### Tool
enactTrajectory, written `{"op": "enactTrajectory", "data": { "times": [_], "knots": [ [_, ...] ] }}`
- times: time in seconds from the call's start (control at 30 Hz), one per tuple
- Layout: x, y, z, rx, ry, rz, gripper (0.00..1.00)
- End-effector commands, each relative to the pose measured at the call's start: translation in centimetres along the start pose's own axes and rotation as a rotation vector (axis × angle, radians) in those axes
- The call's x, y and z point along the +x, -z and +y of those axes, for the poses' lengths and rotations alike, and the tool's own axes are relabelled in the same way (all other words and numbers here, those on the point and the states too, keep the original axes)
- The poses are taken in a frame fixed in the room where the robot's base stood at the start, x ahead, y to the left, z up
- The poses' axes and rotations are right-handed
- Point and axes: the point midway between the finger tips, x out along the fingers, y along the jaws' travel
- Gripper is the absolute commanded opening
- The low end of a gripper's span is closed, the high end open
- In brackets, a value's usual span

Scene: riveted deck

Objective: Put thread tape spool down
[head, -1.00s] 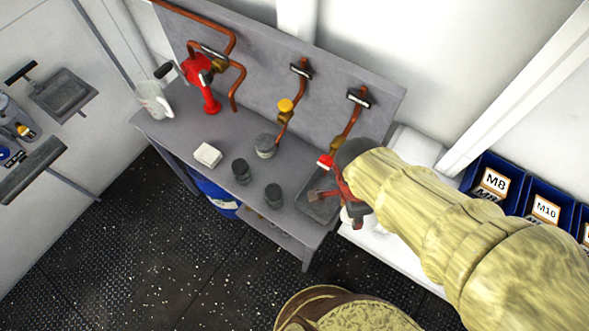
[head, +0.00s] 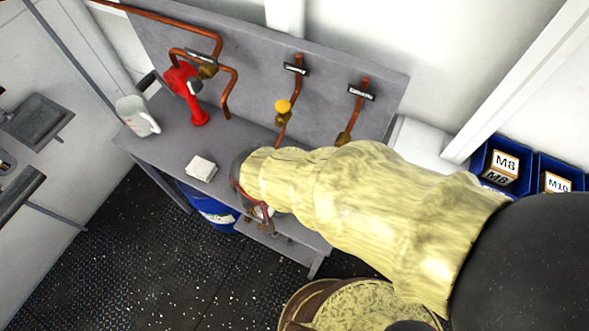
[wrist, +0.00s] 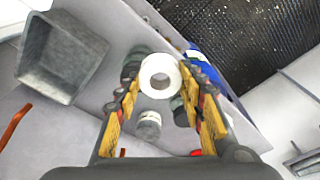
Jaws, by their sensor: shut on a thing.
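The thread tape spool (wrist: 160,75) is a white ring with a round hole, seen between my fingertips in the wrist view. My gripper (wrist: 160,82) is shut on it, with yellow pads on either side. In the head view my gripper (head: 258,207) is over the front part of the grey bench (head: 170,140), and the spool cannot be made out clearly there. Whether the spool touches the bench is not clear.
Dark round pots (wrist: 133,63) and a pale-topped pot (wrist: 148,124) stand close around the spool. A grey tray (wrist: 62,58) is at the left of the wrist view.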

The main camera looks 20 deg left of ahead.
Motion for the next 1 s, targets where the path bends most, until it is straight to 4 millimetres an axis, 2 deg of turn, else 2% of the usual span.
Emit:
{"op": "enactTrajectory", "data": {
  "times": [0.17,0.6,0.9,1.0],
  "knots": [
    [0.4,2.1,2.2,-0.002,0.000,0.000,0.19],
    [1.6,9.5,9.7,-0.002,0.000,0.000,0.19],
    [2.3,13.9,14.1,-0.003,0.001,0.001,0.19],
    [4.7,13.1,13.8,-0.007,0.001,-0.006,0.19]
  ]
}}
